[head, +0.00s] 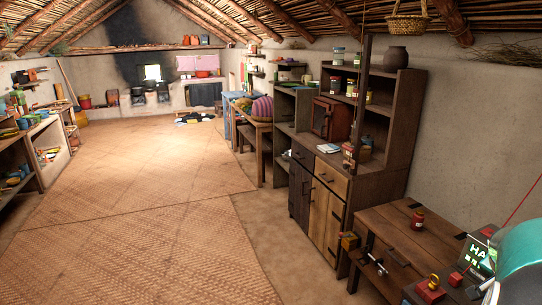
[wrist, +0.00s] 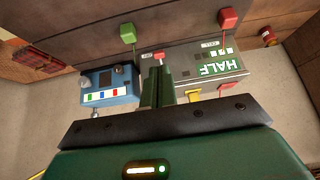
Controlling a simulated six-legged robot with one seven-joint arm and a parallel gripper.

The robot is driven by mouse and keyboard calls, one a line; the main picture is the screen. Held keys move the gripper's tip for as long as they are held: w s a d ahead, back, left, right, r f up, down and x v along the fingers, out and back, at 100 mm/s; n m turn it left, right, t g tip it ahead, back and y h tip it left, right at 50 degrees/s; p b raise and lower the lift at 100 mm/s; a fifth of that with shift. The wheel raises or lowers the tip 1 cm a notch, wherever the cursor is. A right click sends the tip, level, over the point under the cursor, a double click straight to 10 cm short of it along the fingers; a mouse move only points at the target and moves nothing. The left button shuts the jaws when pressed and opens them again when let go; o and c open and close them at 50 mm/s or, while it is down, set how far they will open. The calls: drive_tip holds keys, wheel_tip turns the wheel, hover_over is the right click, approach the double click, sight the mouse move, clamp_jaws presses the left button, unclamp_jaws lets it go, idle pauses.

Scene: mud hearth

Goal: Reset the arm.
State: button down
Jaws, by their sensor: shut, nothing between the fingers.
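In the head view, part of a green panel with letters (head: 481,255) shows at the lower right, beside a rounded teal shape that is partly cut off. The gripper fingers are not visible there.
A low wooden table (head: 392,238) bears a red jar (head: 418,220) and small red-topped blocks (head: 430,290). A tall wooden cabinet (head: 325,215) stands behind it against the wall. The woven mat floor (head: 140,190) at left is broad and clear.

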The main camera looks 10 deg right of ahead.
drive_tip(key=w+a+r+n+t+y, duration=0.1)
drive_tip(key=w+a+n+y, duration=0.1)
drive_tip(key=a, duration=0.9)
drive_tip(key=w+a+r+n+t+y, duration=0.1)
drive_tip(key=a+n, duration=0.4)
drive_tip(key=a, duration=0.7)
drive_tip(key=w+a+r+n+t+y, duration=0.2)
drive_tip(key=w+a+r+n, duration=0.1)
drive_tip(key=a, duration=0.9)
drive_tip(key=shift+n+y, duration=0.3)
drive_tip(key=shift+n, duration=0.4)
drive_tip(key=c, duration=1.8)
unclamp_jaws()
drive_tip(key=s+a+n, duration=0.1)
drive_tip(key=a, duration=0.2)
drive_tip(key=s+a+n, duration=0.2)
drive_tip(key=a, duration=0.2)
drive_tip(key=s+a+n+y, duration=0.1)
drive_tip(key=s+a, duration=0.1)
drive_tip(key=a, duration=0.1)
drive_tip(key=shift+a+n, duration=0.15)
drive_tip(key=shift+n, duration=0.15)
drive_tip(key=shift+c, duration=0.2)
drive_tip(key=o, duration=0.4)
drive_tip(key=shift+s+a, duration=0.1)
drive_tip(key=shift+c, duration=0.2)
drive_tip(key=o, duration=0.3)
drive_tip(key=shift+f, duration=0.1)
